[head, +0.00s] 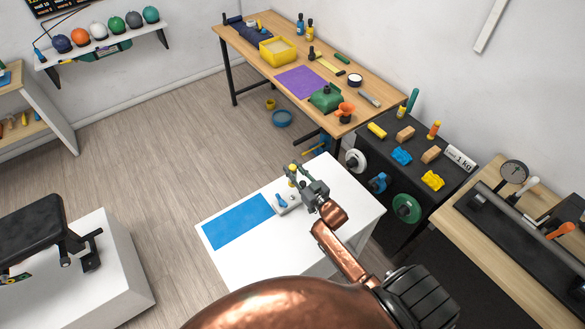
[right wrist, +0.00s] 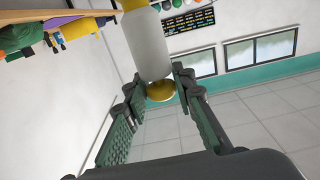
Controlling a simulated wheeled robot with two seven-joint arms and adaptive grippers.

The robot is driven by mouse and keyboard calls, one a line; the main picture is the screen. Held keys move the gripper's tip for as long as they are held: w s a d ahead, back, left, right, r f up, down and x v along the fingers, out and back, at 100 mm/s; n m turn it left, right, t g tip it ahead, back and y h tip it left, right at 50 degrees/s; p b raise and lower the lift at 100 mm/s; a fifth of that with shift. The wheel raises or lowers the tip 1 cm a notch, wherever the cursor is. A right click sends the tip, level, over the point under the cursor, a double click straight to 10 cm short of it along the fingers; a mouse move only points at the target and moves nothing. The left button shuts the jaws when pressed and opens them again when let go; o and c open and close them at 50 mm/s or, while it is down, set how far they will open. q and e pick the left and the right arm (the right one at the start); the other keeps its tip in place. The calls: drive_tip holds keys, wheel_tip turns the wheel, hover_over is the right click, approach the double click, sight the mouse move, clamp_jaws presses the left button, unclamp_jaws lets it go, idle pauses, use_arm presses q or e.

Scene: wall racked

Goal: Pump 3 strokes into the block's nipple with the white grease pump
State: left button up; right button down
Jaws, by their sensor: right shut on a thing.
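The grease pump (right wrist: 150,50) is a white cylinder with a yellow end, seen between my fingertips in the right wrist view. In the head view only a small yellow part (head: 293,168) shows at the tips of my right gripper (head: 294,180). That gripper is shut on the pump, over the white table. A small pale block (head: 288,208) with a blue piece on it stands just below and left of the gripper. Its nipple is too small to make out, and I cannot tell if the pump touches it. My left gripper is not in view.
The white table (head: 340,186) also bears a blue mat (head: 237,221) left of the block. A dark rack (head: 420,160) with coloured blocks and a wooden workbench (head: 365,121) stand behind. A wooden table with a dial gauge (head: 514,173) is at right.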

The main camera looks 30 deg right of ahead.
drive_tip(key=shift+a+r, duration=0.1)
drive_tip(key=shift+s+p, duration=0.1)
drive_tip(key=shift+p, duration=0.2)
drive_tip(key=shift+f+b, duration=0.55)
drive_tip(key=shift+f, duration=0.15)
wheel_tip(320, 180, down, 4)
drive_tip(key=b, duration=0.2)
drive_tip(key=shift+b, duration=0.35)
drive_tip(key=shift+f+b, duration=0.8)
drive_tip(key=shift+f, duration=0.35)
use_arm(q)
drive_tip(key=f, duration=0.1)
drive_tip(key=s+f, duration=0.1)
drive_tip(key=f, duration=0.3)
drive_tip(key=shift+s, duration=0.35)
use_arm(e)
drive_tip(key=shift+f, duration=0.1)
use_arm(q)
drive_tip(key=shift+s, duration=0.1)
use_arm(e)
drive_tip(key=shift+f, duration=0.15)
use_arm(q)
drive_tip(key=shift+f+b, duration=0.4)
use_arm(e)
drive_tip(key=shift+f, duration=0.6)
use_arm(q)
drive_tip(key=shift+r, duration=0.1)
